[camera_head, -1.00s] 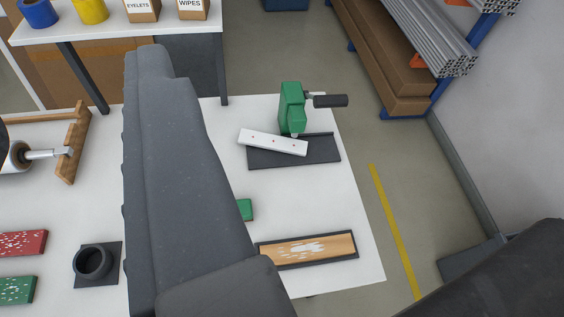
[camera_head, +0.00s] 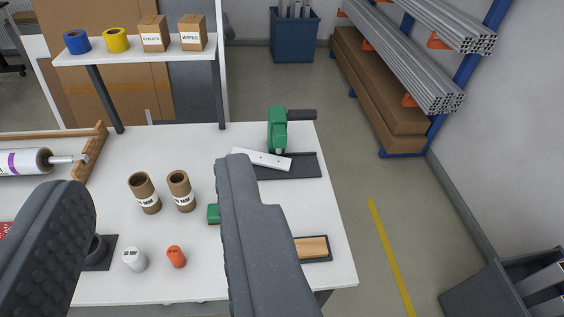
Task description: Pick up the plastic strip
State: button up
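The plastic strip (camera_head: 270,160) is a white bar with small red dots. It lies tilted across the black base plate (camera_head: 305,166) of a green hand press (camera_head: 277,130) at the back right of the white table. My gripper (camera_head: 152,174) shows as two dark grey fingers, one at lower left and one at centre, with a wide gap between them. It is open and empty. The tip of the right finger covers part of the strip's left end in the picture; I cannot tell whether they touch.
Two brown tubes (camera_head: 144,193), a white bottle (camera_head: 134,260) and an orange bottle (camera_head: 176,257) stand on the table (camera_head: 190,145). A roll (camera_head: 25,161) in a wooden holder is at left. A wood-topped tray (camera_head: 313,247) is partly hidden by my finger.

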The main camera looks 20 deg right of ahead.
aim_at(258, 157)
jog(key=z, duration=0.25)
jog(key=i, duration=1)
jog(key=z, duration=0.6)
jog(key=k, duration=1)
jog(key=u, duration=0.65)
jog(key=i, duration=0.65)
jog(key=z, duration=0.05)
